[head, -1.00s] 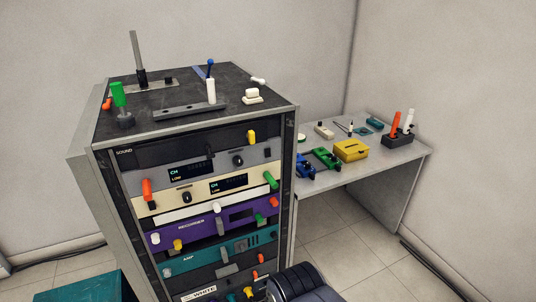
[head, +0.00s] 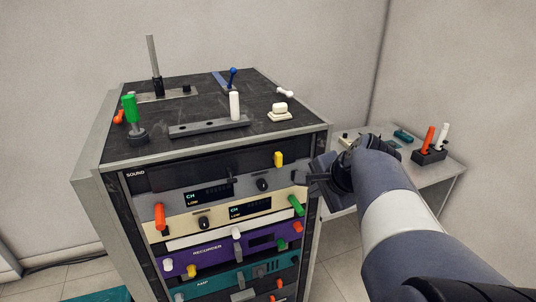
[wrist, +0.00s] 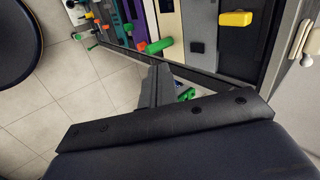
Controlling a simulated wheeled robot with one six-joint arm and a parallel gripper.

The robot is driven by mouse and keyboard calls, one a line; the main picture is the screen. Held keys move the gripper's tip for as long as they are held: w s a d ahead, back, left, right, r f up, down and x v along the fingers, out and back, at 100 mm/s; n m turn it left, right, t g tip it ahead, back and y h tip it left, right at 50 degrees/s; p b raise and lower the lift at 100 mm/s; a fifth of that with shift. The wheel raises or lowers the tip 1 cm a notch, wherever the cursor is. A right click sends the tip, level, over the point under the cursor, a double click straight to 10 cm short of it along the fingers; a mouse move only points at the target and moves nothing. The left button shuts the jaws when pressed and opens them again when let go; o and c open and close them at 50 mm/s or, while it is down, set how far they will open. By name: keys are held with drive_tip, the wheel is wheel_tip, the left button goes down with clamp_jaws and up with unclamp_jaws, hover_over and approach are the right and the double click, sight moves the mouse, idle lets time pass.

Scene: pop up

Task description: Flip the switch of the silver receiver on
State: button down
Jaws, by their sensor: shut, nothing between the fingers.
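The silver receiver (head: 246,188) is the grey panel with a dark display and knob, second from the top of the rack. In the wrist view the silver panel (wrist: 203,18) bears a dark block (wrist: 197,47), perhaps its switch; its position is unclear. An orange lever (head: 159,214) stands at the left end, near the border with the cream panel.
A cream panel (head: 268,209) and purple recorder (head: 210,262) lie lower. A side table (head: 445,178) stands right, partly behind my arm.

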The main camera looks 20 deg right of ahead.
drive_tip(key=w+d+r, duration=0.1)
drive_tip(key=w+d+m, duration=0.1)
drive_tip(key=shift+d+r+t, duration=0.3)
drive_tip(key=shift+d+r, duration=0.05)
drive_tip(key=x, duration=0.8)
drive_tip(key=w+r+p+x, duration=0.1)
drive_tip(key=x, duration=0.3)
drive_tip(key=shift+w+d, duration=0.1)
drive_tip(key=shift+w, duration=0.05)
drive_tip(key=shift+w+f, duration=0.1)
drive_tip(key=shift+w, duration=0.6)
drive_tip(key=shift+f, duration=0.1)
